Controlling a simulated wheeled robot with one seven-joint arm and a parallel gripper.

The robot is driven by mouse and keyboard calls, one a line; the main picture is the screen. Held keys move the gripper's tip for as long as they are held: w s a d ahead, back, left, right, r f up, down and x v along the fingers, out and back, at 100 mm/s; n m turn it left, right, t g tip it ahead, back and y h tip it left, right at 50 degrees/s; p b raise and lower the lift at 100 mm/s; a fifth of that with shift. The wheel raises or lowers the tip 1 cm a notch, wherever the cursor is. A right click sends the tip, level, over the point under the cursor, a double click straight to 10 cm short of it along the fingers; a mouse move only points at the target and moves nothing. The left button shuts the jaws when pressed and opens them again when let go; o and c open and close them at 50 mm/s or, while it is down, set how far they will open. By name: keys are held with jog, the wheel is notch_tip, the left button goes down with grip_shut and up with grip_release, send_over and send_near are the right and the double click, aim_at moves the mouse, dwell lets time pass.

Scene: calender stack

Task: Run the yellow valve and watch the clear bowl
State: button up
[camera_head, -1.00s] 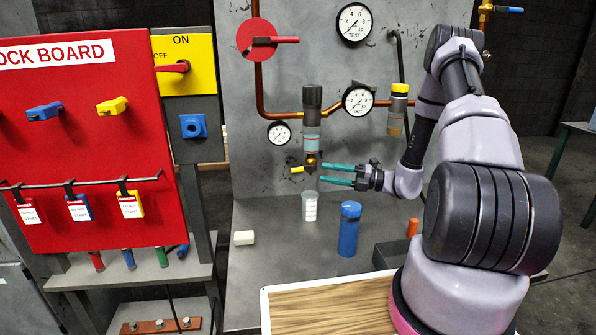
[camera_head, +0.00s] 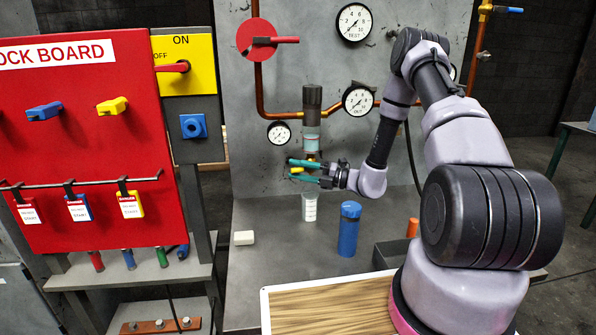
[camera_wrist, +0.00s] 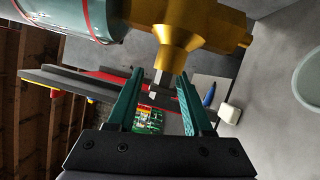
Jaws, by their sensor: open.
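The yellow valve (camera_head: 297,170) is a small yellow handle at the brass bottom of the bowl, partly hidden by my gripper. The clear bowl (camera_head: 311,141) is pale blue-grey with a red line, below a dark cylinder on the copper pipe; its lower part also shows in the wrist view (camera_wrist: 72,18). My gripper (camera_head: 290,171) has teal fingers, one above and one below the yellow handle in the head view. In the wrist view the fingers (camera_wrist: 160,80) are open, with a grey stem below the brass fitting (camera_wrist: 195,28) between their tips; contact cannot be told.
A white cup (camera_head: 309,208) stands below the valve, a blue bottle (camera_head: 349,230) to its right, and a white block (camera_head: 243,238) to its left. The red lock board (camera_head: 85,150) stands at left. The front middle of the grey bench is clear.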

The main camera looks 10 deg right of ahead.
grip_shut()
dwell(1.4)
